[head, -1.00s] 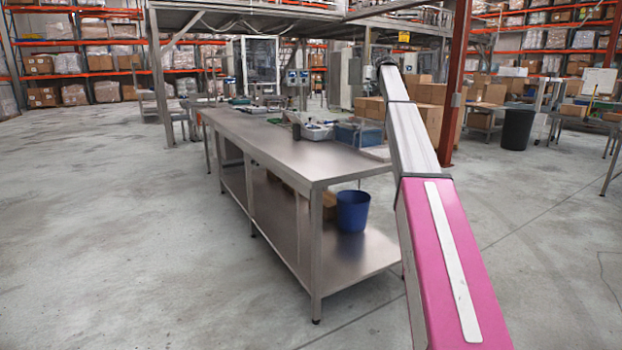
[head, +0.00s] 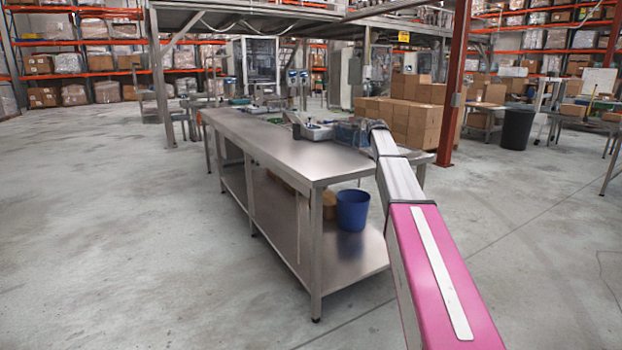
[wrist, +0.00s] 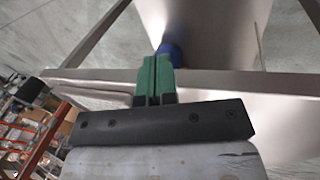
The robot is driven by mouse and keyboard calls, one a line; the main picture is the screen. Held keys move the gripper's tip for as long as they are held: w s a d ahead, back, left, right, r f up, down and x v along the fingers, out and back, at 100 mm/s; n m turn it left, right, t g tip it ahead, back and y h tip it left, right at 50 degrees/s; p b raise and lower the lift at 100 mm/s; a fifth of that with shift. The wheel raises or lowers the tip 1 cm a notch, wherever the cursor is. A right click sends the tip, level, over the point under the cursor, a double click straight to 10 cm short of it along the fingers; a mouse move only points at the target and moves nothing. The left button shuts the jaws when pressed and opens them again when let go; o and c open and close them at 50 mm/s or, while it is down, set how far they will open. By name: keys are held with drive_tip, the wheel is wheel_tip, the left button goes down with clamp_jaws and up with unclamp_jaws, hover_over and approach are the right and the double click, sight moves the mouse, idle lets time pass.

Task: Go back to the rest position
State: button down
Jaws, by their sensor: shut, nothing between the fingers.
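My gripper (wrist: 155,80) shows in the wrist view with its two green fingers together and nothing between them. Beyond the fingertips is a blue bin (wrist: 172,52), partly hidden by them, and the edge of the steel table (wrist: 225,82). In the head view my pink and silver arm reaches up from the lower right to the right end of the table (head: 290,160). I cannot make out the gripper clearly in that view.
The blue bin (head: 352,210) stands on the table's lower shelf. Stacked cartons (head: 410,115), a red post (head: 455,80) and a black bin (head: 517,128) stand behind. The left floor is clear.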

drive_tip(key=s+a+f+m+y, duration=0.1)
drive_tip(key=s+a+f, duration=0.2)
drive_tip(key=s+f, duration=0.75)
drive_tip(key=s+a+f+m, duration=0.1)
drive_tip(key=s+a+f, duration=0.3)
drive_tip(key=s+f, duration=0.7)
drive_tip(key=s+a+f+m, duration=0.1)
drive_tip(key=s+a+f, duration=0.1)
drive_tip(key=s, duration=0.7)
drive_tip(key=s+a+f+g+y, duration=0.1)
drive_tip(key=s+f, duration=0.4)
drive_tip(key=s, duration=0.4)
drive_tip(key=s+a+f+m+g+y, duration=0.1)
drive_tip(key=s+f, duration=0.3)
drive_tip(key=s, duration=0.6)
drive_tip(key=shift+a+f+m, duration=0.25)
drive_tip(key=shift+a+m, duration=0.05)
drive_tip(key=shift+a, duration=0.5)
